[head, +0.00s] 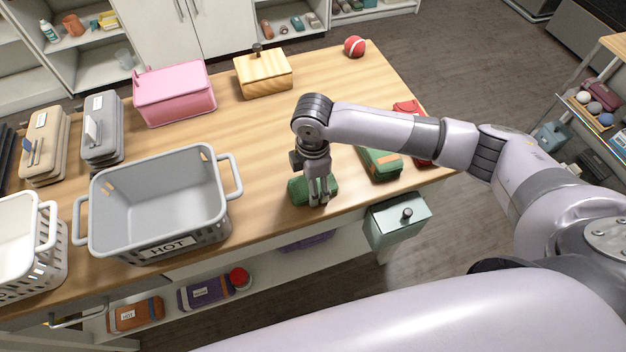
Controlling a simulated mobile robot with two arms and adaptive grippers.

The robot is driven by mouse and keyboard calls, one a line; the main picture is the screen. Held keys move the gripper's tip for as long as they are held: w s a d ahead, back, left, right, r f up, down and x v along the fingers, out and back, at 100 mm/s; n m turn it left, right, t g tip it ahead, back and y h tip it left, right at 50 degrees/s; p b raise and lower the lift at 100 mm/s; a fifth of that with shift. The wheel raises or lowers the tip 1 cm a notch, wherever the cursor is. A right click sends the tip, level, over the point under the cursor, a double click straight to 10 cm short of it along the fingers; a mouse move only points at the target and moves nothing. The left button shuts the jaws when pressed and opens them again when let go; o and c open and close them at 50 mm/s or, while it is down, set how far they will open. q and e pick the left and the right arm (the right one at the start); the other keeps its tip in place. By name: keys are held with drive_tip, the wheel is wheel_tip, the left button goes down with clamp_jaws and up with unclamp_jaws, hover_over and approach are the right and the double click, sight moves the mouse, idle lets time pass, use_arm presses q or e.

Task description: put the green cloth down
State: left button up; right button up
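The green cloth (297,190) is a small folded dark green bundle at the front part of the wooden table, right of the HOT basket. My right gripper (318,200) points down over it, with its fingers close together and green showing on both sides; it looks shut on the cloth. The cloth is at or just above the table top; I cannot tell whether it touches. The gripper partly hides it. My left gripper is not in view.
A grey basket marked HOT (160,202) stands left of the cloth. A green folded item with an orange patch (380,164) and a red item (408,108) lie to the right, near my arm. A pale green box (396,227) hangs at the front edge. The table (260,135) is clear behind the cloth.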

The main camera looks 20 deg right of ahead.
drive_tip(key=shift+o, duration=1.3)
drive_tip(key=shift+r, duration=0.1)
wheel_tip(320, 180, up, 12)
drive_tip(key=shift+r+b, duration=0.1)
drive_tip(key=shift+b, duration=1.1)
